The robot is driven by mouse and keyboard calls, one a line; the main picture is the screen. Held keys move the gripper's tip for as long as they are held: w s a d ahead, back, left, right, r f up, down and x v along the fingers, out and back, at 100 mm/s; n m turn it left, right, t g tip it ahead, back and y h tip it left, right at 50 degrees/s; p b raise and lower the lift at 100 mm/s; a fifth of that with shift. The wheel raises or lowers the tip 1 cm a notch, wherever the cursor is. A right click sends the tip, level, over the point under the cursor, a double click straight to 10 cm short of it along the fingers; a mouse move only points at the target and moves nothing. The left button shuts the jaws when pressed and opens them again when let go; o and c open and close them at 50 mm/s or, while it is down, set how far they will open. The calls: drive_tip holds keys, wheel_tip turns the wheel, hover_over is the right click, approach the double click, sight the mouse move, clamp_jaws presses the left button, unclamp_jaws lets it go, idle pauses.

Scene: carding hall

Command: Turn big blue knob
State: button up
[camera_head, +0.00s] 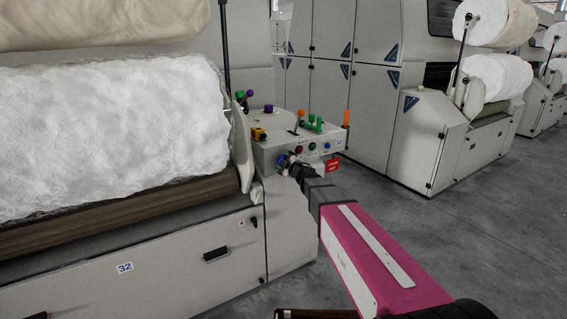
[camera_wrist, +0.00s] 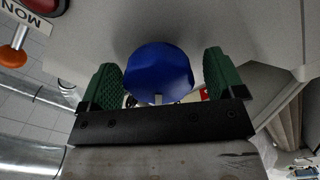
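The big blue knob (camera_wrist: 160,72) is a faceted round knob on the pale control box. In the wrist view it sits between the two green finger pads of my gripper (camera_wrist: 163,80). Whether the pads touch the knob lower down is hidden.
A red tag (camera_head: 332,166) hangs close to my arm. White fibre rolls (camera_head: 110,130) lie left. Floor (camera_head: 460,240) at right is clear.

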drive_tip(key=v, duration=1)
drive_tip(key=shift+s+d, duration=0.3)
drive_tip(key=w+a+m, duration=0.2)
drive_tip(key=w+m, duration=0.1)
drive_tip(key=w+a+m, duration=0.2)
drive_tip(key=w+m, duration=0.1)
drive_tip(key=w+a+m, duration=0.2)
drive_tip(key=w+m, duration=0.1)
drive_tip(key=shift+w+f, duration=0.2)
drive_tip(key=shift+w, duration=0.05)
idle(0.8)
drive_tip(key=c, duration=0.9)
